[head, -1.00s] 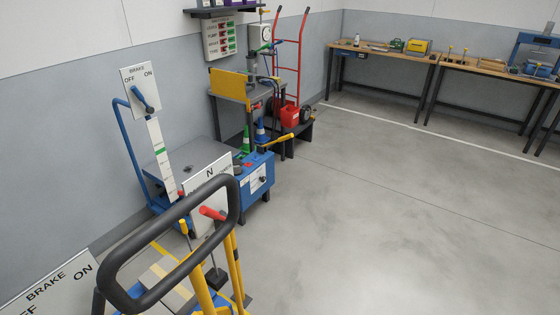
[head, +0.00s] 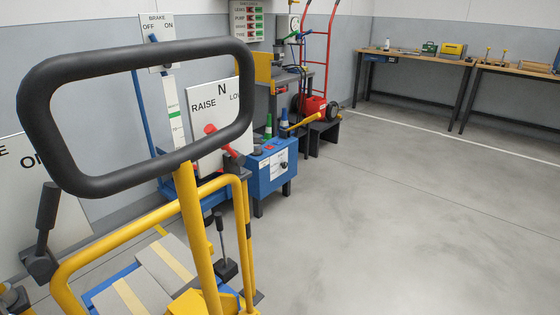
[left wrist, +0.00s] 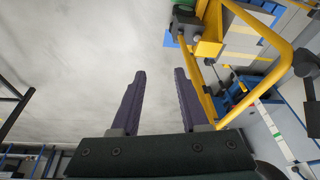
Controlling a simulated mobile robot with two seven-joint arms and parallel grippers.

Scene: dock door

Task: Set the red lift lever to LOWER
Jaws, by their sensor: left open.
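The red lift lever (head: 218,138) shows in the head view, seen through the black loop handle of a yellow-framed truck (head: 190,220). It slants up and to the left from its dark pivot, its red knob below the word RAISE. The white sign behind it (head: 203,95) reads RAISE at left, N at top and LOW at right, the rest hidden by the black loop. I cannot tell the exact setting. My left gripper (left wrist: 160,75) shows only in the left wrist view, open and empty over bare floor, with the yellow frame to its right. My right gripper is not in view.
The black loop handle (head: 60,60) stands large in front of the lever. A white brake sign and a dark lever (head: 44,225) are at the left. A blue cabinet (head: 270,175) stands behind. The floor (head: 400,220) to the right is clear.

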